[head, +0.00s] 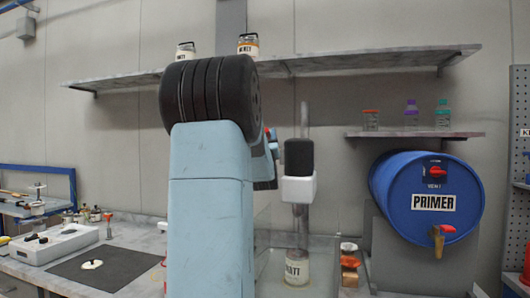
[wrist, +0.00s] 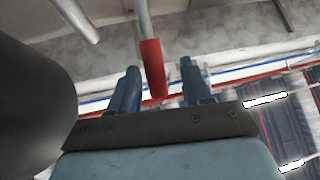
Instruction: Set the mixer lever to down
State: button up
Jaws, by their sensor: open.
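The mixer (head: 299,188) stands behind my arm in the head view, with a dark upper body, a white block and a shaft going down to a jar labelled MATT (head: 297,268). In the wrist view a lever with a red grip (wrist: 152,68) on a grey metal rod reaches in from the top. My gripper (wrist: 159,66) is open, its two blue fingers apart with the red grip showing between them. I cannot tell whether either finger touches it. In the head view my arm hides most of the gripper and the lever; a small red bit (head: 268,132) shows beside the arm.
A long shelf (head: 370,61) with two jars runs above my arm. A small shelf (head: 415,135) with bottles and the blue PRIMER drum (head: 425,197) are at right. A clear-walled box surrounds the jar. A dark mat (head: 105,270) and a white tray (head: 55,244) lie at left.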

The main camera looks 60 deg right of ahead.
jog(key=v, duration=1)
jog(key=shift+a+f, duration=0.2)
jog(key=shift+a, duration=0.05)
jog(key=w+f+n+g+y, duration=0.1)
jog(key=w+f+n+y, duration=0.45)
jog(key=w, duration=0.35)
jog(key=w+f+n+g+y, duration=0.2)
jog(key=w+f+n+y, duration=0.2)
jog(key=w+n+y, duration=0.3)
jog(key=s+a+r+n+g+h, duration=0.1)
jog(key=s+r+g+h, duration=0.3)
jog(key=r+g, duration=0.5)
jog(key=s+a+r+n+g+h, duration=0.1)
jog(key=s+a+r+g+h, duration=0.15)
jog(key=r+g, duration=0.55)
jog(key=r+x, duration=0.1)
jog(key=x, duration=1.3)
jog(key=shift+s+d+h, duration=0.3)
jog(key=shift+h, duration=0.1)
jog(key=shift+r, duration=0.1)
jog(key=shift+c, duration=0.5)
